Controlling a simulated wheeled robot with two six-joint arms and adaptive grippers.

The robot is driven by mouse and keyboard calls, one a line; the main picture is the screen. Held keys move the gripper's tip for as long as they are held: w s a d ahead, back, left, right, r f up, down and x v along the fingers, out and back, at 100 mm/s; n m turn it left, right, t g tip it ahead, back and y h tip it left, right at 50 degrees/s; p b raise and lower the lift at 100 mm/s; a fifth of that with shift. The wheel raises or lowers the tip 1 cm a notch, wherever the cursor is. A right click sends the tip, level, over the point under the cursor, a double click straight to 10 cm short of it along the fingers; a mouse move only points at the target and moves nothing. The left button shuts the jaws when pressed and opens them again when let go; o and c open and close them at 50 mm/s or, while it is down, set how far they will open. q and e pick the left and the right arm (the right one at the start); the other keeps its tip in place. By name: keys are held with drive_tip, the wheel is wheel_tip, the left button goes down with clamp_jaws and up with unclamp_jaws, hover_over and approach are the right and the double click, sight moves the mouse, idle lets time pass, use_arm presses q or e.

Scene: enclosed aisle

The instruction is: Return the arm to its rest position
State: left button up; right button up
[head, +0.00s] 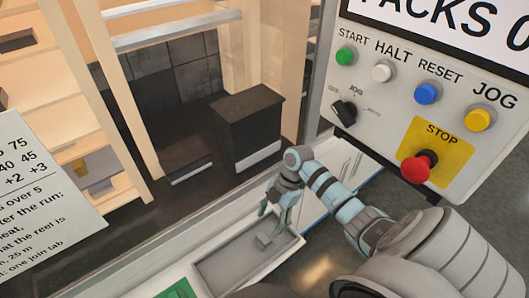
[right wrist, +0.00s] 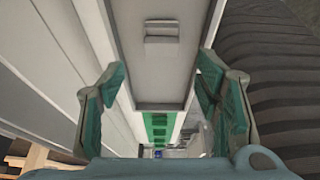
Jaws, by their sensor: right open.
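My right arm comes in from the lower right in the head view. Its gripper (head: 273,208) hangs over a shallow grey tray (head: 213,273), pointing down. In the right wrist view its two green-padded fingers (right wrist: 162,98) stand wide apart with nothing held between them. A small grey block (head: 263,241) lies in the tray beneath the gripper; it also shows beyond the fingertips in the right wrist view (right wrist: 162,33). The block is apart from both fingers. My left gripper is in neither view.
A control panel (head: 368,70) with several buttons and a red stop knob (head: 416,168) stands at the upper right. A green item (head: 178,291) lies beside the tray. A dark box (head: 247,128) stands behind the barrier. A printed sheet (head: 40,175) is at the left.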

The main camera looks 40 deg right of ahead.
drive_tip(key=v, duration=0.5)
